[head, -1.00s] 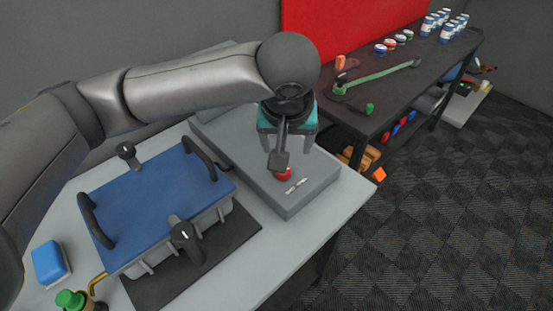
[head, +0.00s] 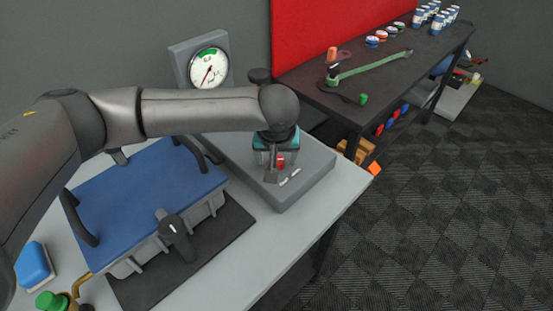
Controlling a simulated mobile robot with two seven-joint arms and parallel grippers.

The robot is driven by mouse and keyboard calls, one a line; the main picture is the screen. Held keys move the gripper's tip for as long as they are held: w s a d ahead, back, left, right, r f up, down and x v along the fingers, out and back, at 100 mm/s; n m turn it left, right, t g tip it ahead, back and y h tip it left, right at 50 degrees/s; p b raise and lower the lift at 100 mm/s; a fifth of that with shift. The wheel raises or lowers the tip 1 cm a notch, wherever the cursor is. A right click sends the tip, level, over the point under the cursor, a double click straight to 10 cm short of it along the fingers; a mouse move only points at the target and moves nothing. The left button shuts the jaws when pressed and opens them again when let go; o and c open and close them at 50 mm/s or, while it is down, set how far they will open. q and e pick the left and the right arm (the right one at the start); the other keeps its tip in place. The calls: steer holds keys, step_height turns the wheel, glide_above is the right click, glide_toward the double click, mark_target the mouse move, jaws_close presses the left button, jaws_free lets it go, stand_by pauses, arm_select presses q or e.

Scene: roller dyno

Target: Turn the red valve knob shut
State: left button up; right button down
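The red valve knob (head: 281,161) is on top of the grey block (head: 312,178) on the bench, mostly covered by my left gripper. My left gripper (head: 277,166) points down right over the knob, with the teal part just above it and a dark finger-like piece in front. I cannot tell whether its fingers touch or close on the knob. A small white pointer mark (head: 290,177) lies on the block in front of the knob. My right gripper is not in view.
A round pressure gauge (head: 208,68) stands behind my arm. A blue-lidded case (head: 150,205) with black handles is on the left of the bench. A dark shelf (head: 385,85) with a green wrench (head: 370,68) and bottles stands to the right. Open carpet is at right.

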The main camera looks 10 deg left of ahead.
arm_select(q)
steer(key=shift+w+f, duration=0.1)
steer(key=shift+f, duration=0.1)
jaws_close()
stand_by(0.6)
